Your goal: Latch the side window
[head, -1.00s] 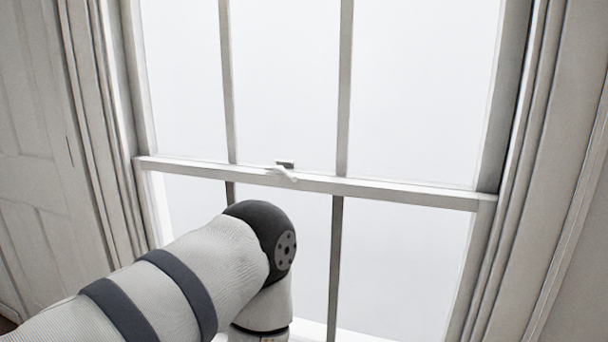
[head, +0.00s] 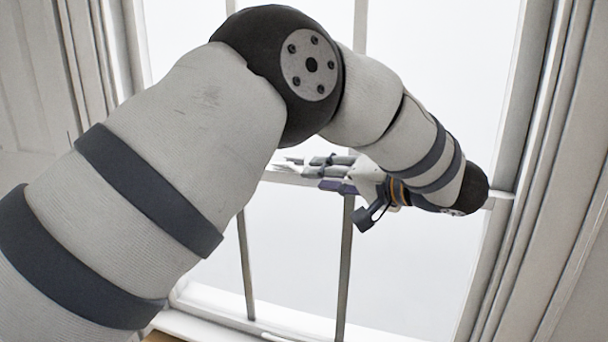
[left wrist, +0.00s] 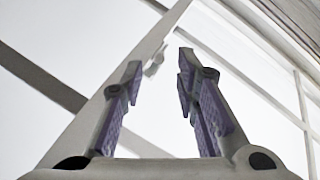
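The window (head: 400,270) is a white sash window with a meeting rail (head: 282,178) across its middle. A small white latch (left wrist: 155,61) sits on the rail in the left wrist view, ahead of the fingertips and between them. In the head view the latch area is crowded by the fingers, so I cannot tell the lever's exact angle. My left gripper (head: 312,173) is at rail height, reaching leftward close to the latch. In the left wrist view the left gripper (left wrist: 160,72) has its purple-padded fingers apart with nothing between them. My right gripper is out of view.
My left arm covers much of the upper window in the head view. The window's right frame (head: 520,150) stands close to my wrist. A panelled white surface (head: 30,80) is at the left. The sill (head: 215,305) lies below.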

